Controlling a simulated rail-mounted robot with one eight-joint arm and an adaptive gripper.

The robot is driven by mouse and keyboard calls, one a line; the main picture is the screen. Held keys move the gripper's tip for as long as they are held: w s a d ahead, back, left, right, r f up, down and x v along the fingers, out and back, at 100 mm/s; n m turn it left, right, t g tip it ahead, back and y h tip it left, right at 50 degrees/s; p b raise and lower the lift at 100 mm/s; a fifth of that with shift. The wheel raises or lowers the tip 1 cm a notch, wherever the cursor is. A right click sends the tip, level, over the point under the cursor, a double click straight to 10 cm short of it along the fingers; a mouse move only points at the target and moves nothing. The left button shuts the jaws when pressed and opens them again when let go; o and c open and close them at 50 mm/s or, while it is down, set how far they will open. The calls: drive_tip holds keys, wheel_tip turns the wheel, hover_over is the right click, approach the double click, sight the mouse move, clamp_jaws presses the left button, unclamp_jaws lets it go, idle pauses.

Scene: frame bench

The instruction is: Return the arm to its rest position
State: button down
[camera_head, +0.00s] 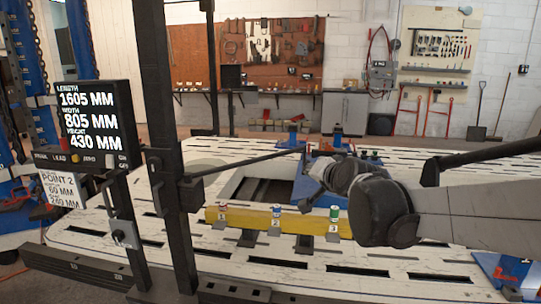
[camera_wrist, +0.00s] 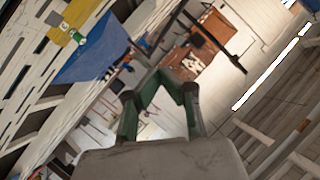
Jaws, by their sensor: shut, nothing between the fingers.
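My arm reaches in from the right in the camera_head view, above the white slotted frame bench (camera_head: 440,260). My gripper (camera_head: 322,178) is at the arm's left end, above and behind the yellow beam (camera_head: 250,219). In the camera_wrist view the green fingers of my gripper (camera_wrist: 158,74) meet at their tips, shut with nothing between them. The gripper is apart from the beam and the small cans on it. Part of the gripper is hidden behind my wrist in the camera_head view.
Numbered cans, including a green-topped one (camera_head: 334,214), stand along the beam. A dark post (camera_head: 172,130) with a thin rod (camera_head: 245,161) and a display (camera_head: 90,122) stand at left. Blue fixtures (camera_head: 318,170) lie behind the gripper. Tool boards hang on the back wall.

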drive_tip(key=s+d+f+n+g+h+p, duration=0.1)
drive_tip(key=s+d+f+n+g, duration=0.1)
drive_tip(key=s, duration=0.9)
drive_tip(key=s+d+f+n+g+h+p, duration=0.1)
drive_tip(key=s+d+f, duration=0.3)
drive_tip(key=s, duration=0.6)
drive_tip(key=s+d+f+n+g+h+p, duration=0.1)
drive_tip(key=s+d+f+n+g, duration=0.1)
drive_tip(key=s, duration=0.9)
drive_tip(key=shift+s+d+f+n+g, duration=0.4)
drive_tip(key=shift+d+f+g, duration=0.15)
drive_tip(key=shift+f+g, duration=0.25)
